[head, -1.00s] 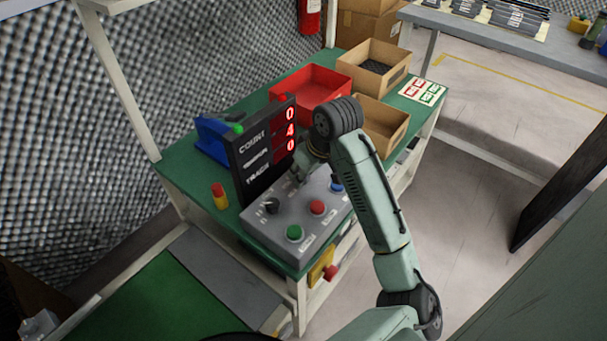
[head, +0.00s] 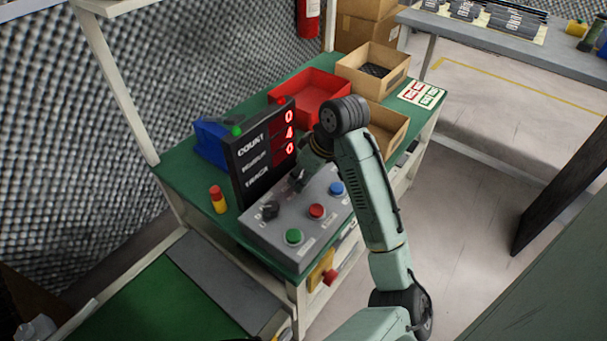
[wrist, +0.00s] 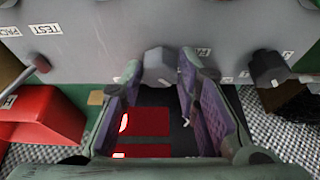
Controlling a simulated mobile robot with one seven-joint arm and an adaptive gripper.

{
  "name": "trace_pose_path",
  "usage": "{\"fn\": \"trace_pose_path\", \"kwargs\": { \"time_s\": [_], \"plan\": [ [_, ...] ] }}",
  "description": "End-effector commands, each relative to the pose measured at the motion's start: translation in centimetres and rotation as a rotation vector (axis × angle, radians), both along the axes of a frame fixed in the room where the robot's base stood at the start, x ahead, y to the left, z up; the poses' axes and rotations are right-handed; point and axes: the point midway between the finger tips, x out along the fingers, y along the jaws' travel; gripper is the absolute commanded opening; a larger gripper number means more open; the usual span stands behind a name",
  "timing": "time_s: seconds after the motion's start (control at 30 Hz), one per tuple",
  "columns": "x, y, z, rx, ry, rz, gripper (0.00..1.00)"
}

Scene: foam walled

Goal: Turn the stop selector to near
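The grey control box (head: 275,240) stands on the green bench. In the wrist view a grey selector knob (wrist: 160,65) on the panel (wrist: 110,50) sits between my gripper's fingers (wrist: 160,78). A label partly reading "FA" (wrist: 203,52) shows beside it, cut off by the right finger, so this looks like the stop selector. The fingers are open, one on each side of the knob, with small gaps apparent. The knob's pointer direction is unclear. In the head view my gripper (head: 300,178) is low over the box's rear, and hides the knob.
A black knob (head: 270,210), green button (head: 294,236), red button (head: 317,211) and blue button (head: 337,188) are close by on the box. The black count display (head: 262,150) stands right behind. A red bin (head: 312,95) and cardboard boxes (head: 375,68) are farther back.

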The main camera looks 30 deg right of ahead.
Motion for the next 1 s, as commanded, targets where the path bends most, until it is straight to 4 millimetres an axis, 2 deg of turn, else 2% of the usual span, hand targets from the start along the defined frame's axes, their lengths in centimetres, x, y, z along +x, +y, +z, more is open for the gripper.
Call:
{"fn": "trace_pose_path", "kwargs": {
  "time_s": [0.23,0.6,0.77,1.0],
  "plan": [
    [0.0,0.0,0.0,0.000,-0.002,-0.001,0.47],
    [-0.1,-0.1,0.5,-0.002,-0.004,-0.001,0.47],
    [-0.9,-0.4,2.8,-0.003,-0.005,-0.002,0.47],
    [-2.9,-1.2,7.6,-0.007,-0.003,-0.003,0.47]
  ]
}}
